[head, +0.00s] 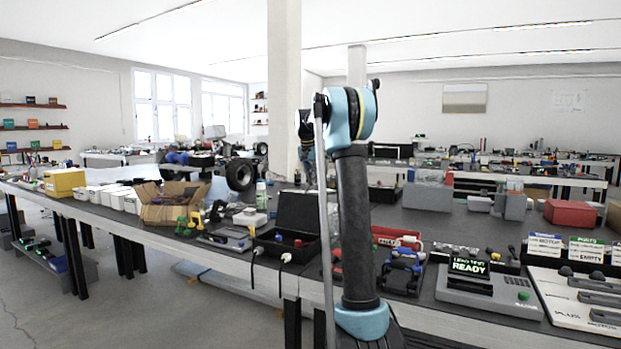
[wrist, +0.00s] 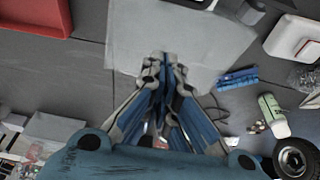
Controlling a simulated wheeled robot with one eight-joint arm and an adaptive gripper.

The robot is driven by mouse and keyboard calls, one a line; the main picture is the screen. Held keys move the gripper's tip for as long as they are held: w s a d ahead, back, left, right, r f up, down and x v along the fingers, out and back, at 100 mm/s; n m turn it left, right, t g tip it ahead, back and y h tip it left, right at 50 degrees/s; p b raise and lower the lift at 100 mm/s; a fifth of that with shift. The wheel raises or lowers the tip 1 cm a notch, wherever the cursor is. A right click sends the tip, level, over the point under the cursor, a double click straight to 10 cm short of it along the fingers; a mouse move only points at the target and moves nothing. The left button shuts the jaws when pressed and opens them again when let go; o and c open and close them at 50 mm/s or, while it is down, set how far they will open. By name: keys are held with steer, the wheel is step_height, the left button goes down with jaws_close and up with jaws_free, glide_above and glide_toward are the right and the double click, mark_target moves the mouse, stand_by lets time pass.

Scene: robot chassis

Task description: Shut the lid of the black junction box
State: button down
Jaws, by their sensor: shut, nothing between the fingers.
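The black junction box (head: 284,246) sits near the front edge of the long dark table, left of my arm in the head view. Its lid (head: 298,212) stands open and upright at the back of the box. Small red and dark parts show inside, and white plugs on cables hang at its front. My gripper (wrist: 163,60) shows in the wrist view with its blue-and-grey fingers together and nothing between them. It is apart from the box, which I cannot make out in the wrist view. In the head view my arm largely hides the gripper.
Left of the box are a cardboard box (head: 172,207) and a yellow box (head: 65,183). Right of my arm are a red tray (head: 397,237) and a grey tester (head: 490,291). A grey sheet (wrist: 195,45) lies beneath the gripper, with a red container (wrist: 35,17) nearby.

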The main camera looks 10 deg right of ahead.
steer(key=x, duration=0.5)
steer(key=shift+f, duration=0.4)
steer(key=shift+s+a+r, duration=0.25)
steer(key=shift+s+a, duration=0.5)
steer(key=shift+s, duration=0.25)
steer(key=shift+s+a, duration=0.4)
steer(key=shift+s, duration=0.1)
